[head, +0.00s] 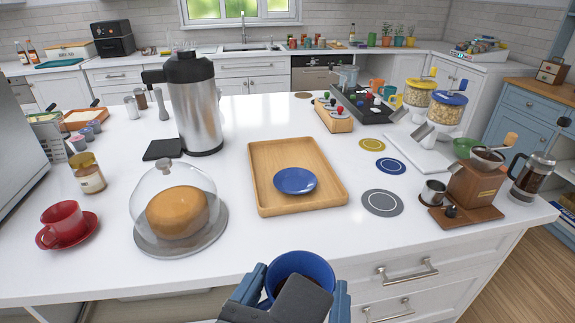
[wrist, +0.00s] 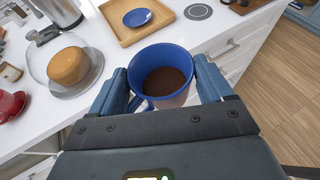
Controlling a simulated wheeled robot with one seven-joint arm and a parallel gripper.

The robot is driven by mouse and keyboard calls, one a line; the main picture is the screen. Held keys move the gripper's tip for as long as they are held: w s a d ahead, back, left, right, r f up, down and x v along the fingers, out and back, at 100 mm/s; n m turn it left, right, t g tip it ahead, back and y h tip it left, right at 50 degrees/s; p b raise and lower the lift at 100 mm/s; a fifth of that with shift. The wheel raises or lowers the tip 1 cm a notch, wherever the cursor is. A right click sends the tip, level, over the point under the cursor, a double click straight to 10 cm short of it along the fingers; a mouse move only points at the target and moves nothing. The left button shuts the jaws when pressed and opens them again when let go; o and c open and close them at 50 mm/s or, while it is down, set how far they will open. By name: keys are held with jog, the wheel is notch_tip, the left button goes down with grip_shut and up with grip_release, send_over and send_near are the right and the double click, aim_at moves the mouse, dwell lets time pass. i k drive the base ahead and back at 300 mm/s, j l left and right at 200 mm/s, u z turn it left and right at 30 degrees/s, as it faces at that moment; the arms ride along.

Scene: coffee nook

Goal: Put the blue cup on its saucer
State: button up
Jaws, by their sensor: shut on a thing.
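The blue cup (head: 303,267) holds dark brown coffee, and my gripper (head: 290,290) is shut on it. In the wrist view the cup (wrist: 162,58) sits upright or nearly so between the two blue fingers of my gripper (wrist: 163,85). Its handle points toward my palm. The cup is in front of the counter's near edge. The blue saucer (head: 295,181) lies empty on a wooden tray (head: 262,205), beyond the cup. The saucer also shows in the wrist view (wrist: 137,17).
A glass-domed cake (head: 178,212) stands left of the tray, with a red cup (head: 64,219) on a saucer farther left. A steel dispenser (head: 195,110) stands behind. Grey (head: 383,203) and yellow coasters and a coffee grinder (head: 475,185) are to the right. The counter just before the tray is clear.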

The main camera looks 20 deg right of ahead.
aim_at(290, 185)
jog(key=i+l, duration=0.85)
jog(key=l, duration=0.1)
